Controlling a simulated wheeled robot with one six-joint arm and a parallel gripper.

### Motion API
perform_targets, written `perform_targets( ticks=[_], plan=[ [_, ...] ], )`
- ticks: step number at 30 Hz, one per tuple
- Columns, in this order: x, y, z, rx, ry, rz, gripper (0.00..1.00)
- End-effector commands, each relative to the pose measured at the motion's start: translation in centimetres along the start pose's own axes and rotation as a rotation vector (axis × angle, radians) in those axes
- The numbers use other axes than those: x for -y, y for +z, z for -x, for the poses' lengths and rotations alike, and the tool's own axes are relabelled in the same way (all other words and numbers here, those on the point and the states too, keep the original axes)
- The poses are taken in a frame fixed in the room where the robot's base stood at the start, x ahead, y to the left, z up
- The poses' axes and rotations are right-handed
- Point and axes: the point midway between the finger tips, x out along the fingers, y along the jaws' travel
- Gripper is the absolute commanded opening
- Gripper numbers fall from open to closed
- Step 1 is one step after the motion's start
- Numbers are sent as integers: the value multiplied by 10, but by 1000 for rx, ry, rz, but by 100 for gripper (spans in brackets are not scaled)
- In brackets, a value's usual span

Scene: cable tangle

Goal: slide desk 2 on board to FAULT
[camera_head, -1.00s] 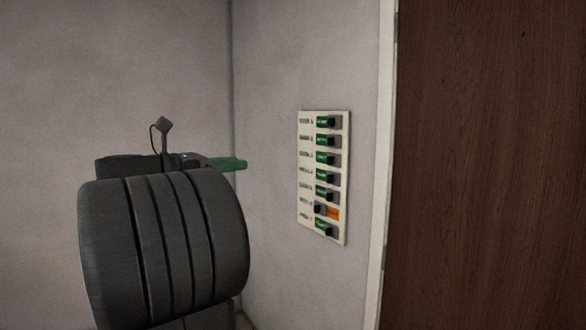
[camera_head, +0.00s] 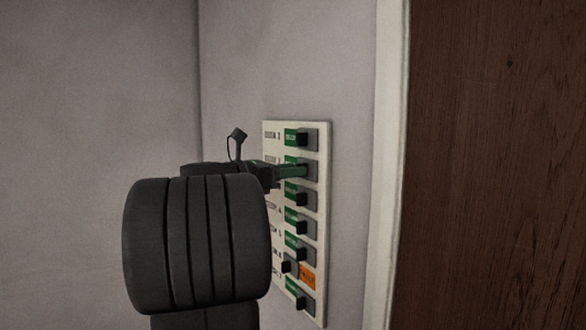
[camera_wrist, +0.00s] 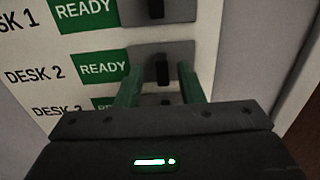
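The board (camera_head: 324,170) is a cream panel on the wall with several rows of black sliders. My gripper (camera_wrist: 160,76) is open, with one green finger on each side of the DESK 2 knob and gaps visible between. In the head view, my gripper (camera_head: 301,171) is at the board's second row; the arm hides part of the lower rows' names.
The DESK 1 knob (camera_wrist: 155,9) is just above, and the DESK 3 READY label (camera_wrist: 103,104) is just below, partly hidden by my gripper. One lower row shows an orange label (camera_head: 307,276), its knob at the left. A brown wooden door (camera_head: 500,160) stands right of the board.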

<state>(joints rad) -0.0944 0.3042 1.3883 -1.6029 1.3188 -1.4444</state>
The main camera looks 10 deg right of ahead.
Motion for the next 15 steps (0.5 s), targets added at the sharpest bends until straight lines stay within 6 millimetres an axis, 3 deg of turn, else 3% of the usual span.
perform_targets(
  ticks=[12,13,15],
  plan=[
    [0,0,-10,0,0,0,35],
    [0,0,-10,0,0,0,33],
    [0,0,-10,0,0,0,19]
  ],
)
